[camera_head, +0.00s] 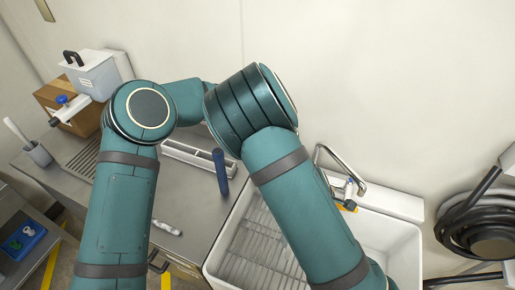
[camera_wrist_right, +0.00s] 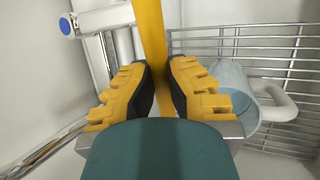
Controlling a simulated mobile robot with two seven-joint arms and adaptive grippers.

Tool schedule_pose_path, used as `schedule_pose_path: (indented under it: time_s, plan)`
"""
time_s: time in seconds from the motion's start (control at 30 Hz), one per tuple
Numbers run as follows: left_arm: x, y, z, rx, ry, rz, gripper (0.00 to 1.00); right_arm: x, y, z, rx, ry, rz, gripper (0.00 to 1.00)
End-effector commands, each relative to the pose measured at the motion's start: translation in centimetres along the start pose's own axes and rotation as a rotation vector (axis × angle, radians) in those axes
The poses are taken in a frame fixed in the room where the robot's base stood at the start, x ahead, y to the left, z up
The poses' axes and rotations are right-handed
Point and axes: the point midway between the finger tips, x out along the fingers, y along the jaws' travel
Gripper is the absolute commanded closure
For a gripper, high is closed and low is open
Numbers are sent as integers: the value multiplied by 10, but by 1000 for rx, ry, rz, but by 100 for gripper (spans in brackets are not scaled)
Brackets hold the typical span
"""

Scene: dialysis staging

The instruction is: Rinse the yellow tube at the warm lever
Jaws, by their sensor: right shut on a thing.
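The yellow tube (camera_wrist_right: 151,30) runs upright between the fingers of my right gripper (camera_wrist_right: 160,80) in the right wrist view. The gripper is shut on it. In the head view that gripper is largely hidden by my arm, with only a yellow patch (camera_head: 347,206) showing beside the tap. The chrome tap (camera_head: 343,165) stands at the back of the white sink (camera_head: 408,240). A white fitting with a blue end (camera_wrist_right: 65,25) is at the upper left in the wrist view; I cannot tell whether it is the warm lever. My left gripper is not visible.
A wire rack (camera_wrist_right: 250,45) and a pale blue mug (camera_wrist_right: 233,85) lie close to the right of the gripper. A cardboard box (camera_head: 55,97), a long white tray (camera_head: 190,160) and a cup (camera_head: 38,153) are on the left counter. A black hose coil (camera_head: 480,225) hangs at right.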

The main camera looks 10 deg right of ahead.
Motion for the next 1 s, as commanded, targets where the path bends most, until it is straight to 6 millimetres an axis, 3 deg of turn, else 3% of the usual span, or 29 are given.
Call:
schedule_pose_path:
  time_s: [1.0]
  plan:
    - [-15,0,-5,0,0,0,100,-32,-45,-38,0,-1,0,100]
